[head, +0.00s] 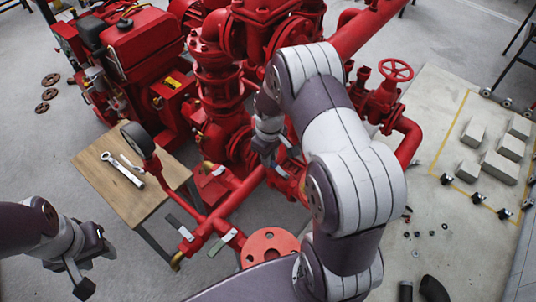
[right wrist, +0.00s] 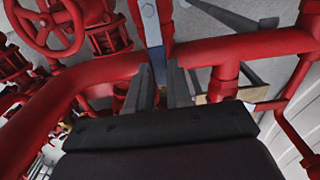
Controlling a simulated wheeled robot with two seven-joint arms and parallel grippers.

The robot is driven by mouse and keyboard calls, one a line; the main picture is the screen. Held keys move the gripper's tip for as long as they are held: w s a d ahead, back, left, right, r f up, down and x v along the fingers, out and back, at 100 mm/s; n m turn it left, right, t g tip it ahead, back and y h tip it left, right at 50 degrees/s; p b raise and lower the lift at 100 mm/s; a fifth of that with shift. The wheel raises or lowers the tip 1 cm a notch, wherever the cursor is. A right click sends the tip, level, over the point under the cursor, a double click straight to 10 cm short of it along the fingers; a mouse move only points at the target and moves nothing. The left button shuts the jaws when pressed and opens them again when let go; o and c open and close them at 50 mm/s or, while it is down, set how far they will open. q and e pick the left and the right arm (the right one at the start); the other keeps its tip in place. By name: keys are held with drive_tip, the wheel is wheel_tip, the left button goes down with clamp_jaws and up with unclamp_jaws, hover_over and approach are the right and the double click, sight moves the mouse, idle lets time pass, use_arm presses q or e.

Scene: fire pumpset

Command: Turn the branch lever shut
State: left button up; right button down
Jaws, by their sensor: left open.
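In the head view, my right gripper (head: 282,162) points down among the red pipes beside the pump, partly covered by my own arm. In the right wrist view its two fingers (right wrist: 162,85) stand apart, with a flat blue-grey lever (right wrist: 153,35) showing between and beyond their tips. I cannot tell whether they touch it. Two more grey levers (head: 181,228) and (head: 222,242) sit on red branch pipes at the lower middle of the head view. I cannot tell which is the branch lever. My left gripper (head: 84,274) is open and empty at the lower left, away from the pipes.
A wooden table (head: 110,195) with a wrench (head: 123,168) stands left of the pipes, near a gauge (head: 138,140). A red handwheel (head: 396,70) is right of my arm; it also shows in the right wrist view (right wrist: 45,25). Grey blocks (head: 500,165) lie far right.

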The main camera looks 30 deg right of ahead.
drive_tip(key=shift+s, duration=0.1)
drive_tip(key=shift+s+a+r+n+p, duration=0.15)
drive_tip(key=shift+a+n+p, duration=0.2)
drive_tip(key=shift+n, duration=0.3)
drive_tip(key=shift+s+a+f+n+p, duration=0.15)
drive_tip(key=shift+a+n+p, duration=0.15)
drive_tip(key=shift+n, duration=0.35)
drive_tip(key=s+a+n+p, duration=0.1)
drive_tip(key=s+n+p, duration=0.4)
drive_tip(key=n, duration=1)
drive_tip(key=shift+s+a, duration=0.4)
drive_tip(key=shift+s, duration=0.45)
drive_tip(key=shift+r+n, duration=0.1)
drive_tip(key=shift+n, duration=0.2)
drive_tip(key=c, duration=1)
unclamp_jaws()
drive_tip(key=shift+d, duration=0.1)
